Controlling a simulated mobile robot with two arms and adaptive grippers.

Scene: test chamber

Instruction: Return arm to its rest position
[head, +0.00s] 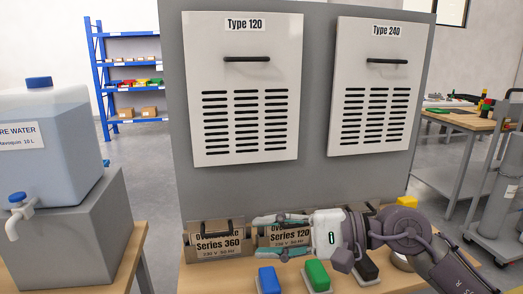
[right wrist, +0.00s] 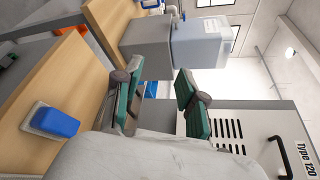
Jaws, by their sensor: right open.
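My right arm comes in from the lower right in the head view, and its right gripper (head: 258,236) points left over the table. Its two fingers are apart with nothing between them; they also show in the right wrist view (right wrist: 155,88). The gripper is in front of a box marked Series 360 (head: 204,255) and a box marked Series 120 (head: 290,240), and hides part of the Series 120 label. My left gripper is in neither view.
A blue block (head: 268,280), a green block (head: 317,275) and a black block (head: 366,266) lie near the table's front. Behind stands a grey board with panels Type 120 (head: 245,75) and Type 240 (head: 378,75). A water tank (head: 45,150) stands left.

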